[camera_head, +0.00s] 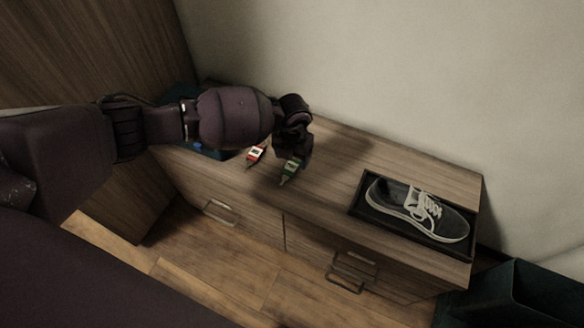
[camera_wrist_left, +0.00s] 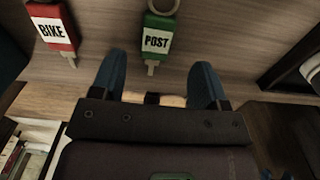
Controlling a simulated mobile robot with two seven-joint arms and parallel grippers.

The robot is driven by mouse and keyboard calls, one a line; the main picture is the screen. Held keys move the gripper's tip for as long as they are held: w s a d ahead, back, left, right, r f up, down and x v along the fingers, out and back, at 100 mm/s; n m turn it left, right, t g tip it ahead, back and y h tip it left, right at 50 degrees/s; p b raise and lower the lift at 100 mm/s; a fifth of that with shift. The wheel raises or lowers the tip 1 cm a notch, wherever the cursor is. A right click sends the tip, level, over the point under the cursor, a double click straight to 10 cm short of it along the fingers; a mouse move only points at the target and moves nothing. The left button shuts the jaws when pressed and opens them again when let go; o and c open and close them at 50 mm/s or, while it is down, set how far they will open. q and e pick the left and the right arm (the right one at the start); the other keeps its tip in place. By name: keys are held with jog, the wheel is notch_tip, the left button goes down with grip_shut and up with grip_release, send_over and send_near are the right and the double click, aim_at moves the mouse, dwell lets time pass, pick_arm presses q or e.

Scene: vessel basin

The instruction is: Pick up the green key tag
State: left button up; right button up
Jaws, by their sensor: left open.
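The green key tag (camera_head: 292,166) lies on the wooden cabinet top, partly behind my left gripper in the head view. In the left wrist view the green tag (camera_wrist_left: 157,36) carries a white label reading POST, with a ring at one end and a key at the other. My left gripper (camera_wrist_left: 158,70) is open and empty, its two blue fingers pointing toward the tag, which lies just beyond and between them. In the head view my left gripper (camera_head: 292,150) is above the cabinet top, close over the tag.
A red key tag (camera_head: 256,153) labelled BIKE (camera_wrist_left: 52,27) lies to the left of the green one. A black tray (camera_head: 374,214) with a dark sneaker (camera_head: 415,207) is at the right. A dark blue-green container (camera_head: 215,153) sits behind my arm. A dark bin (camera_head: 520,295) stands lower right.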

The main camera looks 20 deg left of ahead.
aim_at(290, 168)
pick_arm(q)
jog(key=f, duration=0.1)
jog(key=f+b, duration=0.1)
jog(key=f, duration=0.1)
jog(key=f+b, duration=0.1)
jog(key=shift+s+a+f, duration=0.25)
jog(key=shift+s+f, duration=0.1)
jog(key=shift+f, duration=0.05)
jog(key=shift+w+f, duration=0.1)
jog(key=shift+f, duration=0.1)
jog(key=shift+w+r, duration=0.1)
jog(key=shift+r, duration=0.1)
jog(key=c, duration=1)
